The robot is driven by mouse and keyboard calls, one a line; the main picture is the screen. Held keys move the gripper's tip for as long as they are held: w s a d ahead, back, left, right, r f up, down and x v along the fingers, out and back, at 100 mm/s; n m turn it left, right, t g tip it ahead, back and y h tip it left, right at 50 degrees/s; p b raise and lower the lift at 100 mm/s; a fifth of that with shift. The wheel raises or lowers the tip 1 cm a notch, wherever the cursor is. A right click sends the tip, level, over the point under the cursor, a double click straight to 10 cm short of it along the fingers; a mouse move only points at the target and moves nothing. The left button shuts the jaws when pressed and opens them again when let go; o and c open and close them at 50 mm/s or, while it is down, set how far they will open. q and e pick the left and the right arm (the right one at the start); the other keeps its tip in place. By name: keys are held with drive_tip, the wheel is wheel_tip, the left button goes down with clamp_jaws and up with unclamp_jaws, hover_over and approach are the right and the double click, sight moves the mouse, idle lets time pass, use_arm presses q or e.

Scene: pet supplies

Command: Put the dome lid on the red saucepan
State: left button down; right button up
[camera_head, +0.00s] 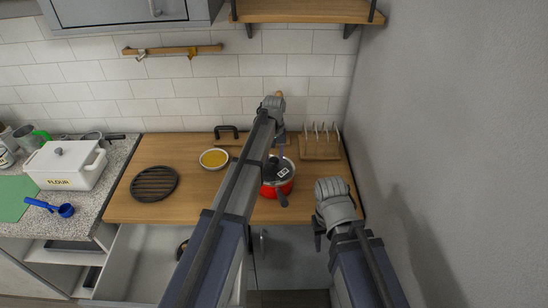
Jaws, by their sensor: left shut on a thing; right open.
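The red saucepan (270,191) stands on the wooden counter, right of centre, with its dark handle toward me. A dark thing with a white label (283,171) shows at its opening; I cannot tell whether it lies in the pan or above it. My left gripper (277,99) is beyond the saucepan, near the tiled wall, shut on a small tan-tipped thing (280,93) mostly hidden by the gripper. I cannot make out the dome lid for certain. My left arm covers part of the counter left of the pan. My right gripper (318,222) is open and empty, right of the saucepan at the counter's front.
A bowl of yellow food (214,158) and a round black trivet (154,184) stand left of my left arm. A wooden rack (320,148) stands at the back right by the grey wall (440,130). An open drawer (135,262) juts out below.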

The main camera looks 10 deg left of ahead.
use_arm(q)
drive_tip(key=shift+f, duration=0.1)
idle(0.5)
drive_tip(key=shift+c, duration=1.2)
unclamp_jaws()
wheel_tip(320, 180, up, 8)
drive_tip(key=p, duration=0.7)
drive_tip(key=shift+p, duration=0.35)
drive_tip(key=shift+f, duration=0.15)
